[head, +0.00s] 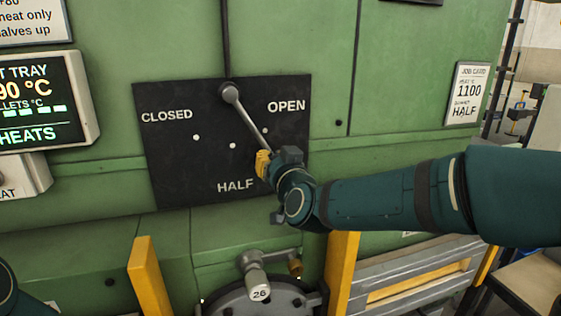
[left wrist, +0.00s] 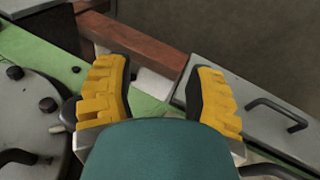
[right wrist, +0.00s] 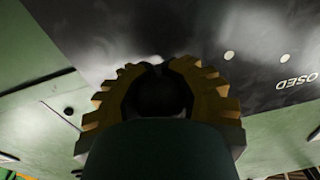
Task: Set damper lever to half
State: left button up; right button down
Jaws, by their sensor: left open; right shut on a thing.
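The damper lever (head: 245,118) is a grey metal rod on a black plate (head: 175,170) marked CLOSED, HALF and OPEN. It hangs from its pivot at the plate's top and slants down to the right, between the OPEN and HALF labels. My right gripper (head: 264,163) is shut on the lever's lower end. In the right wrist view its yellow fingers (right wrist: 160,68) close around a dark round knob (right wrist: 160,92). My left gripper (left wrist: 160,75) is open and empty, away from the lever; the head view does not show it.
A job card (head: 468,94) on the right reads HALF. A display (head: 40,100) hangs at the left. Below the plate are yellow posts (head: 150,277) and a round grey hatch (head: 235,302). Near my left gripper lie a grey lid with a handle (left wrist: 265,115) and a brown beam (left wrist: 135,45).

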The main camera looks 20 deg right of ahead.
jog(key=a+f+m+b, duration=0.1)
jog(key=a, duration=0.1)
jog(key=a+m+b, duration=0.1)
jog(key=a+m, duration=0.1)
jog(key=a+f+m+b, duration=0.1)
jog(key=a, duration=0.1)
jog(key=shift+s+f+m+b, duration=0.15)
jog(key=shift+f+m+b, duration=0.15)
jog(key=shift+f+b, duration=0.1)
jog(key=shift+a+m+b, duration=0.4)
jog(key=shift+a+m, duration=0.4)
jog(key=shift+a, duration=0.3)
jog(key=c, duration=0.5)
grip_release()
jog(key=shift+s+r, duration=0.25)
jog(key=shift+c, duration=0.2)
jog(key=shift+w, duration=0.1)
jog(key=s, duration=1.2)
jog(key=shift+d+f, duration=0.15)
jog(key=shift+d, duration=0.3)
